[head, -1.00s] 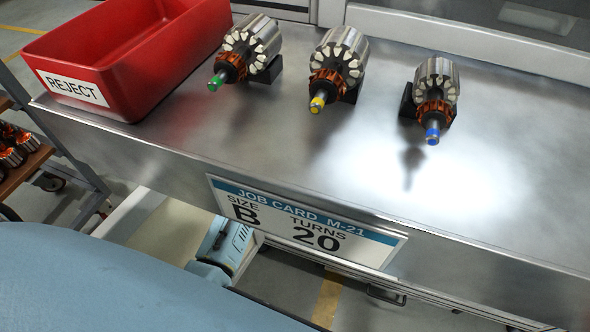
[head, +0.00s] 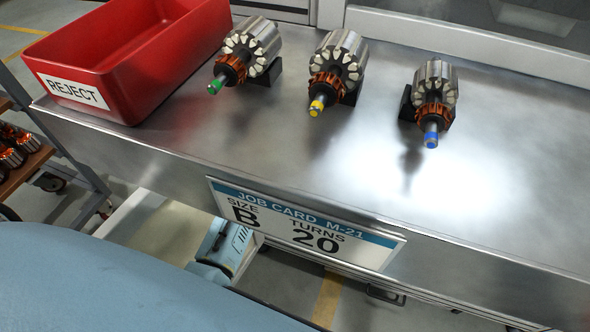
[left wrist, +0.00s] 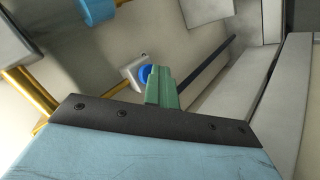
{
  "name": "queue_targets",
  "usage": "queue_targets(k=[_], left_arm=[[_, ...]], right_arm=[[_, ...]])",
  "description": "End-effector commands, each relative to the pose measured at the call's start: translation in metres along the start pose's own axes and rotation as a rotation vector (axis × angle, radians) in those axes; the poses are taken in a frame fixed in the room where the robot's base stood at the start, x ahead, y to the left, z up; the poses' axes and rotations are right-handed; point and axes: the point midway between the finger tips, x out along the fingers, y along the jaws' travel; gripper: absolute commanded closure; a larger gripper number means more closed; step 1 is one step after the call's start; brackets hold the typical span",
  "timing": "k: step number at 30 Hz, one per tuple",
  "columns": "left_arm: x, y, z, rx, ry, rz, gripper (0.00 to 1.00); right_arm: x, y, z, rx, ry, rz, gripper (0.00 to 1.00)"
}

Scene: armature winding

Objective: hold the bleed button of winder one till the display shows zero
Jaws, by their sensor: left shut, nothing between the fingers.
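In the left wrist view a round blue button (left wrist: 145,74) sits on a small pale housing (left wrist: 130,73). My left gripper (left wrist: 161,78) has its green fingers shut, with nothing between them. The fingertips overlap the button's right side in the picture; I cannot tell whether they touch it. Part of the button is hidden behind the fingers. No display is visible in either view. My right gripper is in neither view.
Yellow pipes (left wrist: 40,92) run at the left in the wrist view. In the head view a steel bench (head: 330,185) carries a red REJECT bin (head: 110,103) and three armatures with green, yellow and blue shaft ends. A job card (head: 305,228) reads size B, turns 20.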

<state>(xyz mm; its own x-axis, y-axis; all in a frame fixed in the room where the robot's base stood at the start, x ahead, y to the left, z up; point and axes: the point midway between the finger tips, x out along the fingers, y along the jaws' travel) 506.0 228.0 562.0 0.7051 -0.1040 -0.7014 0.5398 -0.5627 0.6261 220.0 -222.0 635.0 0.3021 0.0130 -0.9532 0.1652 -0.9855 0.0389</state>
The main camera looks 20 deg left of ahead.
Motion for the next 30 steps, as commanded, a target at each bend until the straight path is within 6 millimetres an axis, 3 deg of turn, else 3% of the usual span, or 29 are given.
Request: queue_targets(k=[7, 19, 30], left_arm=[[-0.012, -0.003, 0.005, 0.001, 0.003, 0.003, 1.0], [-0.013, -0.009, 0.009, 0.001, -0.001, -0.001, 1.0], [-0.039, -0.025, 0.026, 0.001, -0.003, -0.004, 1.0]], right_arm=[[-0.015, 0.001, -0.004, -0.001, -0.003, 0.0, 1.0], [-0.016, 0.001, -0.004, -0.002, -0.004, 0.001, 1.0], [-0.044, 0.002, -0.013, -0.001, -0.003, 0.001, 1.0]])
